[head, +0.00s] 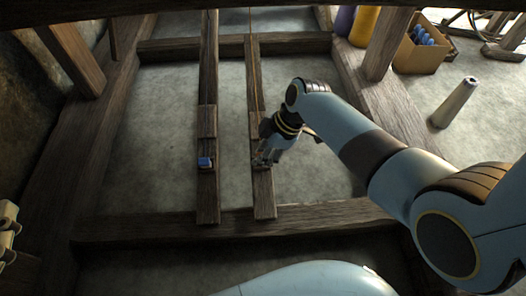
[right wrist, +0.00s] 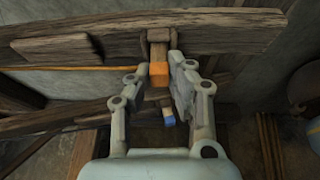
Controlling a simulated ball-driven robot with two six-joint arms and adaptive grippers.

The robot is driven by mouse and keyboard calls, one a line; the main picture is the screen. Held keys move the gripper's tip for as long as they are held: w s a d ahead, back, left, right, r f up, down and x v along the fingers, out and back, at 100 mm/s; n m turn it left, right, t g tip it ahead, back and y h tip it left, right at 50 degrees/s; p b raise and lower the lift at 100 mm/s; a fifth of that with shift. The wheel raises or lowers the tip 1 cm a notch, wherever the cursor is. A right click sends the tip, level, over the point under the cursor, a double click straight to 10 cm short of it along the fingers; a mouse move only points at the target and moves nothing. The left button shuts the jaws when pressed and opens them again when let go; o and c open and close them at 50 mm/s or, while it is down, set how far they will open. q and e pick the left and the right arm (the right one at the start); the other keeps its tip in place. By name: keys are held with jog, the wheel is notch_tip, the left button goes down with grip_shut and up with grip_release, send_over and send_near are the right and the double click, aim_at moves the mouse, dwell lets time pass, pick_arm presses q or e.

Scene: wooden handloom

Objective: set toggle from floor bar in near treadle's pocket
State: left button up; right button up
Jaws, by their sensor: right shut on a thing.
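My right gripper (head: 262,162) is low over the front part of the right-hand treadle (head: 264,196). In the right wrist view, its fingers (right wrist: 169,82) are shut around a toggle with an orange block (right wrist: 158,73). The toggle's brown part meets the treadle (right wrist: 225,32); whether it is seated in a pocket I cannot tell. An orange cord (head: 254,92) runs along this treadle. A blue toggle (head: 205,162) sits on the left-hand treadle (head: 208,205); it also shows in the right wrist view (right wrist: 168,117). My left gripper is out of view.
A front floor beam (head: 150,228) crosses below the treadles, and a rear beam (head: 165,46) crosses behind them. A cardboard box (head: 415,58) with blue items and a grey cone (head: 455,103) stand at the right. Floor between the beams is bare.

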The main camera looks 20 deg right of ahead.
dwell(0.3)
jog(key=shift+f, duration=0.3)
jog(key=shift+f, duration=0.15)
jog(key=o, duration=0.9)
jog(key=shift+c, duration=0.2)
